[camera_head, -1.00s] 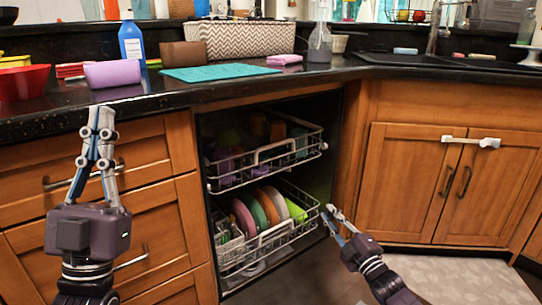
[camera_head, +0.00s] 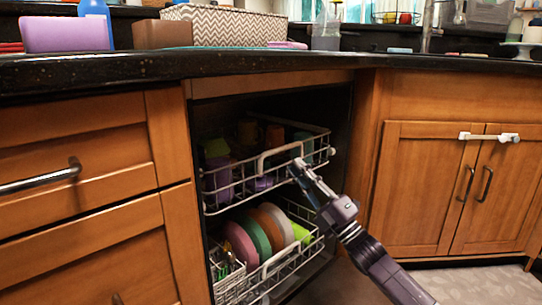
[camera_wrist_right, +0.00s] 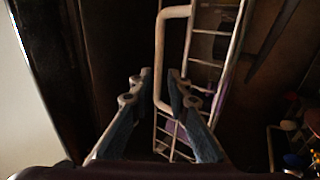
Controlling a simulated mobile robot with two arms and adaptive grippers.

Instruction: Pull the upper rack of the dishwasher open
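The dishwasher's upper rack (camera_head: 222,207) is a white wire rack pulled part way out, with a loop handle (camera_head: 281,150) on its front. Purple cups (camera_head: 217,175) and other dishes stand in it. My right gripper (camera_head: 297,170) is at the right part of this handle. In the right wrist view the handle (camera_wrist_right: 159,50) runs between the fingers of my right gripper (camera_wrist_right: 160,76); they are apart, with gaps beside the bar. I cannot tell whether either finger touches it. My left gripper is out of view.
The lower rack (camera_head: 296,258) is also out, holding several plates (camera_head: 262,230), below my right gripper. Wooden drawers (camera_head: 75,165) are at left and a cabinet with a white bar (camera_head: 489,137) across its doors at right. The dark countertop (camera_head: 250,63) overhangs above.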

